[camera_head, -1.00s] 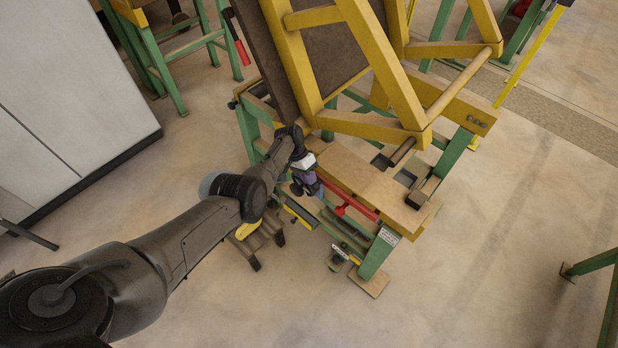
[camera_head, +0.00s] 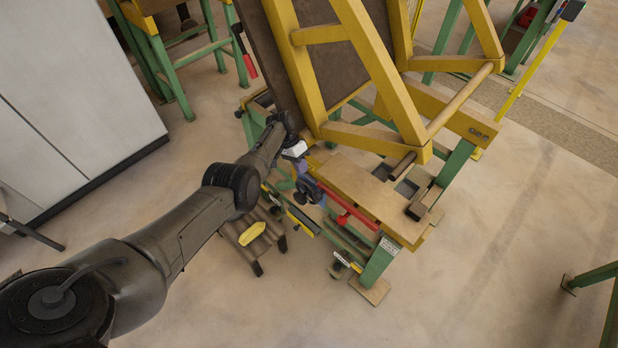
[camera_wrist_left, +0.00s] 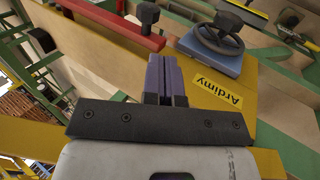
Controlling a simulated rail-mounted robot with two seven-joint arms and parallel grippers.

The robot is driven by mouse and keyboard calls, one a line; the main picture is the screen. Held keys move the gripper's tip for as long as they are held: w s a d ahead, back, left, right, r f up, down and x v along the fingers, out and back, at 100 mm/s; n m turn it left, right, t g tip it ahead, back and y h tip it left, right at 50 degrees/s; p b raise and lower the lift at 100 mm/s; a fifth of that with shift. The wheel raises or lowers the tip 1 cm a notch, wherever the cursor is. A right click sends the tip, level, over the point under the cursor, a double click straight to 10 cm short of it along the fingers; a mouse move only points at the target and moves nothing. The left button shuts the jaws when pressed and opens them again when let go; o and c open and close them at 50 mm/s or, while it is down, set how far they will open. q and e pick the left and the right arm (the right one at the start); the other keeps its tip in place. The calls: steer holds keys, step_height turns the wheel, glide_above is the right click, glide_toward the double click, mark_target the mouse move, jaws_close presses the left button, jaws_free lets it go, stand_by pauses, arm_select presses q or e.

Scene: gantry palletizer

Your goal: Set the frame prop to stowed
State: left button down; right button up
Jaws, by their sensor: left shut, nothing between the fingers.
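A large yellow frame (camera_head: 380,62) with a dark panel stands tilted up over a green-legged wooden bench (camera_head: 365,190). A short brown bar (camera_head: 403,164) shows under the frame's lower corner, near slots in the bench; I cannot tell for sure whether it is the prop. My left gripper (camera_head: 302,169) is at the bench's left side, below the panel. In the left wrist view its purple fingers (camera_wrist_left: 166,75) are shut and empty, apart from the red bar (camera_wrist_left: 100,20) with a black knob and the blue handwheel block (camera_wrist_left: 213,48). My right gripper is out of view.
A small brown stool (camera_head: 232,228) with a yellow piece (camera_head: 252,233) stands left of the bench. A grey cabinet (camera_head: 75,90) is at the left, and another green bench (camera_head: 170,65) is behind. The floor in front and to the right is mostly clear.

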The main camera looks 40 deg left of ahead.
arm_select(q)
steer(key=shift+a+r, duration=1.5)
steer(key=shift+a, duration=0.2)
